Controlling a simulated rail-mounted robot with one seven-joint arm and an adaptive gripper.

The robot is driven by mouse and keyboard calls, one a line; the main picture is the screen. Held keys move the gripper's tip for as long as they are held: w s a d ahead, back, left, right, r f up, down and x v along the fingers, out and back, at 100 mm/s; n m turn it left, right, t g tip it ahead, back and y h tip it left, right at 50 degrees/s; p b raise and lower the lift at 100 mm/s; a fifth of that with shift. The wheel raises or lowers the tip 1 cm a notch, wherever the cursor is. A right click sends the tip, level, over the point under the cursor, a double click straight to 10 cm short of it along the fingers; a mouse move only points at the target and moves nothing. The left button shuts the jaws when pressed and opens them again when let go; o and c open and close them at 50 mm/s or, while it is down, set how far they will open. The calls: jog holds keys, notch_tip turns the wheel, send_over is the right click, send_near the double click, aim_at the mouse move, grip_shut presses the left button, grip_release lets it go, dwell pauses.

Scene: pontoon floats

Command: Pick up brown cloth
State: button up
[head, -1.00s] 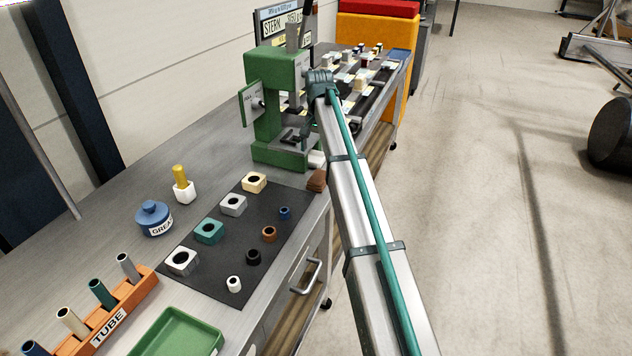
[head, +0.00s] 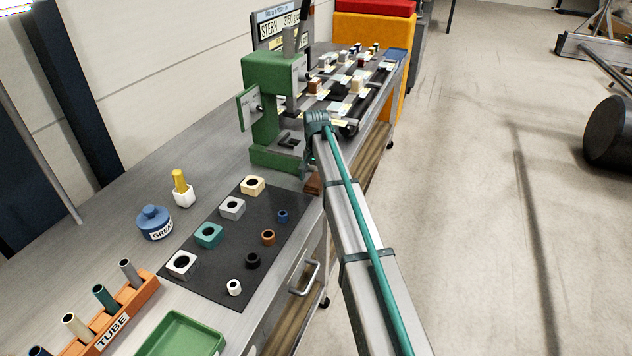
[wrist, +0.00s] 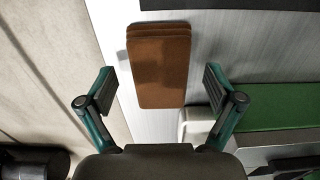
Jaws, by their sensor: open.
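The brown cloth (wrist: 160,70) is a folded, rectangular stack near the front edge of the metal bench. In the wrist view it lies ahead of my gripper (wrist: 160,92), roughly centred between the two open fingers. The fingers stand apart on either side of its near end, with nothing held. Whether they are level with the cloth or above it I cannot tell. In the head view the brown cloth (head: 313,184) shows only in part beside my arm, right of the dark mat. The fingertips are hidden there behind my arm.
The green press (head: 270,110) stands just behind the cloth; its green base (wrist: 270,110) is at right in the wrist view. A white block (wrist: 197,124) sits close to the right finger. The dark mat (head: 215,265) holds several blocks and rings. Open floor lies right of the bench.

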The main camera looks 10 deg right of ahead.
jog(key=shift+f, duration=0.2)
jog(key=c, duration=1.1)
jog(key=shift+c, duration=0.2)
jog(key=shift+r, duration=0.1)
jog(key=shift+r, duration=0.8)
jog(key=s+a+r+b, duration=0.2)
jog(key=s+r, duration=0.3)
jog(key=s, duration=0.1)
jog(key=s+a+r+b, duration=0.2)
jog(key=s+r, duration=0.4)
jog(key=s, duration=0.1)
jog(key=shift+s+a+r, duration=0.15)
jog(key=shift+a, duration=0.1)
